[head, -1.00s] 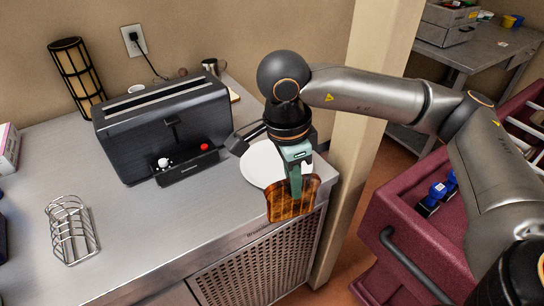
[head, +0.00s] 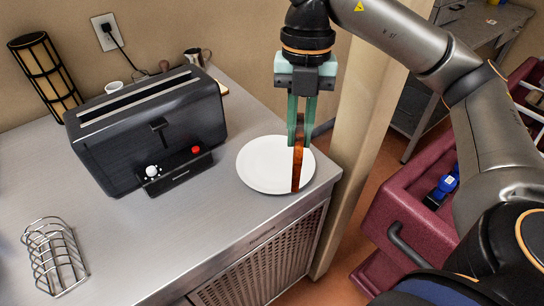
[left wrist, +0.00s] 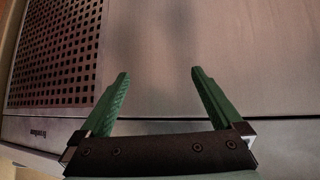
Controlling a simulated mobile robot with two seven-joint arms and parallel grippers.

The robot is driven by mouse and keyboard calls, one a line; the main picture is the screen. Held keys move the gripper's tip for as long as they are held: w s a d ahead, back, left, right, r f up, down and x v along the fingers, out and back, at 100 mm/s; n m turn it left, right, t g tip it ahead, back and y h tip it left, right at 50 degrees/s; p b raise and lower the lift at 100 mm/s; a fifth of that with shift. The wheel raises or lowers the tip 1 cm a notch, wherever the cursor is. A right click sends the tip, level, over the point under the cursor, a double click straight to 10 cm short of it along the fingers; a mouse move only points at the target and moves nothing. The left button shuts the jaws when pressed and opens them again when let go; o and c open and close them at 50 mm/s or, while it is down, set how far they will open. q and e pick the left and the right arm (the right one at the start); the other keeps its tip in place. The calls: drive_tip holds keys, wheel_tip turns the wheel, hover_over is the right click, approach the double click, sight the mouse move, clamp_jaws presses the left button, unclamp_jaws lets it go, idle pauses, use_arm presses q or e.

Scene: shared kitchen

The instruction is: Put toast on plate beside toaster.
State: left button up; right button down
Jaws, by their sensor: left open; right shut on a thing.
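A brown slice of toast (head: 297,168) is seen edge-on in the head view, hanging upright in my right gripper (head: 299,140), which is shut on it. The white round plate (head: 262,166) lies on the counter to the right of the toaster. The toast is in front of the plate's right part; I cannot tell whether it touches the plate. The black toaster (head: 150,125) has a long top slot, a white knob and a red button. My left gripper (left wrist: 158,75) is open and empty in the left wrist view, facing the counter's metal front.
A wire toast rack (head: 55,255) stands at the counter's left front. A dark cylindrical lamp (head: 45,72) and a metal mug (head: 196,57) are behind the toaster. A wall post (head: 350,150) rises right of the counter. A maroon cart (head: 410,215) stands further right.

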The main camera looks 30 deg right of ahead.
drive_tip(key=shift+w+d+m, duration=0.1)
drive_tip(key=shift+w+m, duration=0.15)
drive_tip(key=shift+m, duration=0.05)
drive_tip(key=w+d+f+p, duration=0.1)
drive_tip(key=w+d+f, duration=0.3)
drive_tip(key=w+f, duration=0.8)
drive_tip(key=shift+w+d+f, duration=0.15)
drive_tip(key=shift+w+f, duration=0.25)
drive_tip(key=shift+f, duration=0.05)
drive_tip(key=shift+f, duration=0.2)
drive_tip(key=c, duration=0.9)
unclamp_jaws()
drive_tip(key=shift+r, duration=0.1)
